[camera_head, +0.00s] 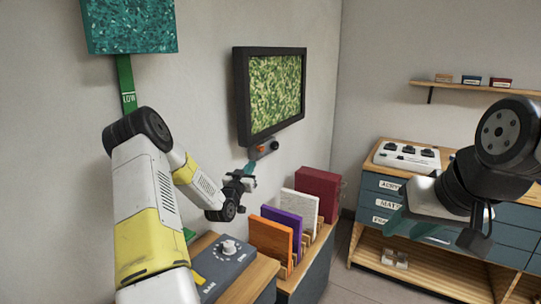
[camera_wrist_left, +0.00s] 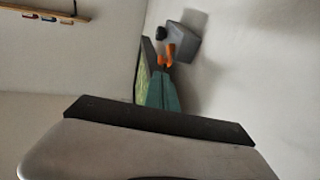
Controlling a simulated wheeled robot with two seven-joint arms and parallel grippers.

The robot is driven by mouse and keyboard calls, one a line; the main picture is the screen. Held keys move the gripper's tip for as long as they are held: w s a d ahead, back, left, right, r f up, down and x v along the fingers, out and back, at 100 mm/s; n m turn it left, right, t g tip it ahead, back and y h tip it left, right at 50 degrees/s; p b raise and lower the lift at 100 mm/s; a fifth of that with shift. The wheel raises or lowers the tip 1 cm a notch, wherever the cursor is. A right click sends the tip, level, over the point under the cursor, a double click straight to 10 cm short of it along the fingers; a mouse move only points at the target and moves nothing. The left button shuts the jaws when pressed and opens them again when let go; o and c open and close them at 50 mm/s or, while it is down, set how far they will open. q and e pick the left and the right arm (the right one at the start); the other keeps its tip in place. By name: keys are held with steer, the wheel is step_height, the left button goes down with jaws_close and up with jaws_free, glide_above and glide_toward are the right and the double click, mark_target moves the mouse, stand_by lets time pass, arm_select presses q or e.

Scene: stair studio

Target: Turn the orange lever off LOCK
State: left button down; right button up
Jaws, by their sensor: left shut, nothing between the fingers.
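The orange lever (camera_head: 261,148) is on a small grey wall box (camera_head: 268,148) just below the framed green screen. In the left wrist view the lever (camera_wrist_left: 165,60) stands out from the grey box (camera_wrist_left: 184,43), beside a black knob (camera_wrist_left: 161,33). My left gripper (camera_head: 251,168) is shut and empty, its teal fingertips (camera_wrist_left: 163,92) just below the lever. The tips overlap the lever's lower end in the wrist view; I cannot tell whether they touch. The LOCK marking is not readable. My right gripper (camera_head: 420,230) appears open and empty, far right, away from the lever.
The framed screen (camera_head: 275,92) hangs just above the box. Below my left gripper stand upright coloured panels in a rack, orange (camera_head: 271,242) and purple (camera_head: 284,232) among them, and a dark panel with a knob (camera_head: 228,248). A drawer bench (camera_head: 376,190) stands at right.

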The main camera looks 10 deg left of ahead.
mark_target(260, 149)
arm_select(q)
steer(key=x, duration=1)
steer(key=shift+a, duration=0.1)
steer(key=shift+w+r, duration=0.3)
steer(key=shift+r, duration=0.6)
